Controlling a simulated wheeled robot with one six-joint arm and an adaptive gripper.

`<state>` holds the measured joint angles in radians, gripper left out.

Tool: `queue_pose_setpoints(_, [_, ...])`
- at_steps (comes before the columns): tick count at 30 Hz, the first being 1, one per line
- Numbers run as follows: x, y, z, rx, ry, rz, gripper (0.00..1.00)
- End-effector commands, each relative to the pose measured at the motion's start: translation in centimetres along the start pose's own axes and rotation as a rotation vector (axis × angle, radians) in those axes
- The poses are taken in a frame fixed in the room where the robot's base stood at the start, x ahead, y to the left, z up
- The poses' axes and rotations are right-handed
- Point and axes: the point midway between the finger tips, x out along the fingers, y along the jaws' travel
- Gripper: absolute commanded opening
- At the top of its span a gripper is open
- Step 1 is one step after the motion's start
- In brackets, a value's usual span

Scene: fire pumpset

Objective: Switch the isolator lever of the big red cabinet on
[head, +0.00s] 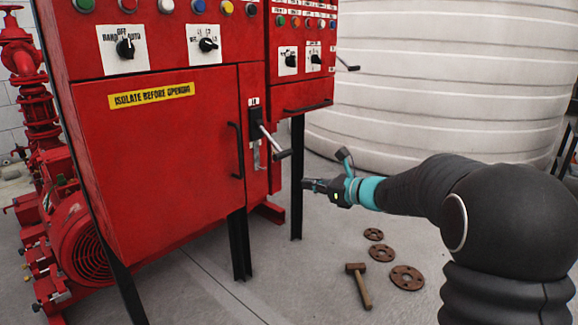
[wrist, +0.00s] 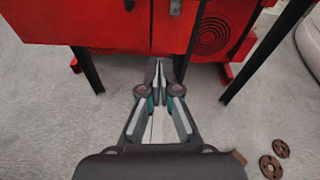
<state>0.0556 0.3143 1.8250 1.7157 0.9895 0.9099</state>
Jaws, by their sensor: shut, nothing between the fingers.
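The big red cabinet (head: 160,150) stands on black legs at the left in the head view. Its isolator lever (head: 272,143) is on the narrow right-hand strip of the front, with a grey handle slanting down and outward to the right. My gripper (head: 305,185) is shut and empty, a little right of and below the lever handle, apart from it. In the wrist view my gripper (wrist: 159,62) points at the lower edge of red cabinetwork (wrist: 110,22). A small pale part (wrist: 176,7) shows at the top edge there; I cannot tell whether it is the lever.
A smaller red cabinet (head: 300,95) with its own side lever (head: 348,66) adjoins on the right. A red pump (head: 85,245) stands at the left. A mallet (head: 361,284) and rusty flanges (head: 406,277) lie on the floor. A large white tank (head: 440,80) fills the back.

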Motion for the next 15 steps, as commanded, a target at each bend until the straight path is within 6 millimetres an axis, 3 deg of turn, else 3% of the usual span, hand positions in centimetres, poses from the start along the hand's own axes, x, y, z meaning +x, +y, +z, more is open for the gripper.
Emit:
queue_pose_setpoints(6, [1.0,-2.3,-0.6,0.112,-0.053,-0.041,0.00])
queue_pose_setpoints(15, [1.1,-2.4,-0.5,0.115,-0.054,-0.042,0.00])
